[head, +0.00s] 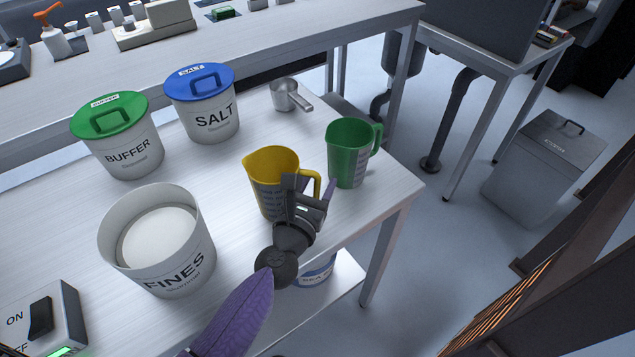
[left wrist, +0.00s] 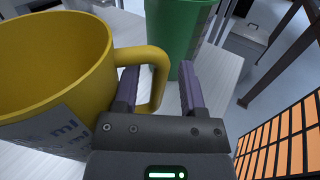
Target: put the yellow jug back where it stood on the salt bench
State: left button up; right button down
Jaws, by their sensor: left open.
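The yellow jug (head: 268,165) stands upright on the salt bench (head: 215,262), near its right end. In the left wrist view the yellow jug (left wrist: 60,60) fills the left side, its handle pointing right. My left gripper (head: 315,190) is in front of the jug at its handle. In the left wrist view the fingers of my left gripper (left wrist: 158,90) are apart, with the handle's outer part between them, nearer the left finger. Whether a finger touches the handle I cannot tell. My right gripper is not in view.
A green jug (head: 348,155) stands close to the right of the yellow jug; it also shows in the left wrist view (left wrist: 175,30). A metal scoop (head: 287,97), a SALT tub (head: 205,115), a BUFFER tub (head: 120,145) and an open FINES tub (head: 190,265) share the bench.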

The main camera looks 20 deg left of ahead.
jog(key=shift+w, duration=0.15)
pick_arm(q)
jog(key=shift+r+p, duration=0.3)
jog(key=s, duration=0.4)
jog(key=shift+s+a+f, duration=0.15)
jog(key=shift+s+f, duration=0.15)
jog(key=shift+s, duration=0.1)
jog(key=s, duration=0.2)
jog(key=s+b, duration=0.1)
jog(key=s, duration=0.1)
jog(key=s+b, duration=0.1)
jog(key=s, duration=0.1)
jog(key=shift+s+a, duration=0.25)
jog(key=shift+s, duration=0.05)
jog(key=shift+s+r, duration=0.2)
jog(key=shift+s, duration=0.1)
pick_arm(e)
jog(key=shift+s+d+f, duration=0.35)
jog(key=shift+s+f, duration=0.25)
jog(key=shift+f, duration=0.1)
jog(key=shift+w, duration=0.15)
